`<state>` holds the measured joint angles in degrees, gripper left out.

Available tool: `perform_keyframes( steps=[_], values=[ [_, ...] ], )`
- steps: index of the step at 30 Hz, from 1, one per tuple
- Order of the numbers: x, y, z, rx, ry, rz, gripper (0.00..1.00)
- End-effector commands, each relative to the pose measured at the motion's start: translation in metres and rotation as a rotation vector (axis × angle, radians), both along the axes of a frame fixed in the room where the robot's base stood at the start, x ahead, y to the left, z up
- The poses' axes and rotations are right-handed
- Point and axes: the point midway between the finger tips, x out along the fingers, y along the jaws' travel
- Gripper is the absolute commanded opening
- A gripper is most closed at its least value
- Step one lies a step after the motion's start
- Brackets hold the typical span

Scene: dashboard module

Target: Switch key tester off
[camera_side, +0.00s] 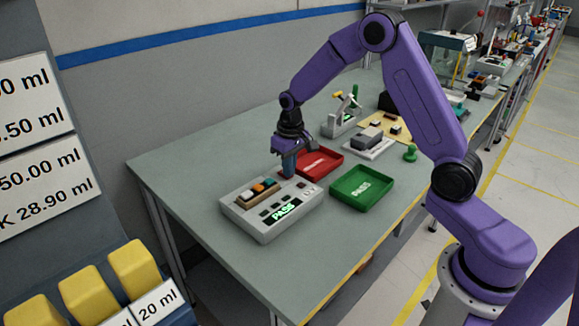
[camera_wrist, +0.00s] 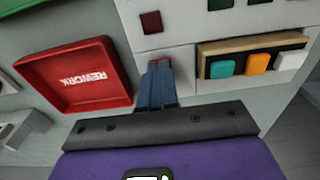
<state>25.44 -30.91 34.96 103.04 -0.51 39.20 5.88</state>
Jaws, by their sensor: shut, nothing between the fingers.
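The key tester (camera_side: 270,222) is a light grey box on the bench, with a lit green display (camera_side: 287,210) reading PASS. A holder (camera_wrist: 204,49) on it carries a teal, an orange and a white key. My gripper (camera_side: 288,173) is shut and empty, pointing down at the tester's back edge. A dark red square (camera_wrist: 151,21) sits farther along the panel.
A red REWORK tray (camera_wrist: 36,75) lies close beside the tester and my gripper. A green PASS tray (camera_side: 340,196) lies to the right. A grey device (camera_side: 367,141) and a green knob (camera_side: 410,153) stand behind. The bench's left front is clear.

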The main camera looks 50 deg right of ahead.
Motion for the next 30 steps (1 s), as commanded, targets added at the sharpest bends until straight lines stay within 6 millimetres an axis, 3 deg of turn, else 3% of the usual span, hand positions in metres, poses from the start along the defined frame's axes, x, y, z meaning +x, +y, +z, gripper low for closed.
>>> perform_keyframes(
  steps=[5, 11, 17, 24, 30],
  values=[
    [0.011, 0.0, -0.006, 0.0, -0.018, 0.0, 0.0],
    [0.01, 0.0, 0.007, 0.0, -0.02, 0.0, 0.0],
    [-0.002, 0.0, 0.043, -0.001, 0.002, 0.0, 0.0],
    [-0.005, 0.0, 0.094, -0.001, 0.003, 0.0, 0.0],
    [-0.007, 0.0, 0.126, -0.001, 0.006, -0.001, 0.0]
  ],
)
